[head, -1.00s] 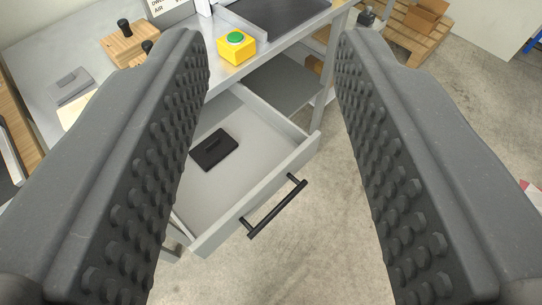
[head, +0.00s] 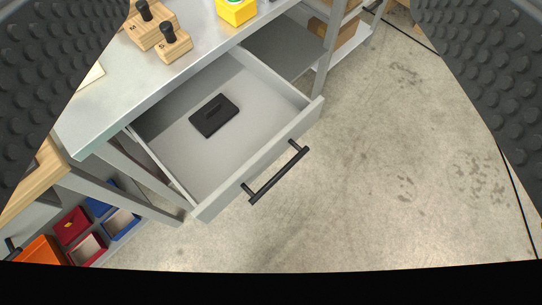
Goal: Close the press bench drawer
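The press bench drawer (head: 175,150) is grey and pulled well out from under the bench top (head: 95,125). Its front panel faces the lower right and carries a black bar handle (head: 277,172). A flat black object (head: 214,115) lies inside on the drawer floor. My gripper (head: 270,80) is open wide; its two dark studded fingers show at the upper left and upper right edges, and their tips are out of frame. Nothing is between the fingers close to them, and no finger appears to touch the drawer or handle.
Wooden blocks with black knobs (head: 172,44) and a yellow button box (head: 236,11) stand on the bench. Below left are blue and red bins (head: 120,222) and an orange bin (head: 40,251). The concrete floor (head: 390,180) before the drawer is clear, with a thin black cable at right.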

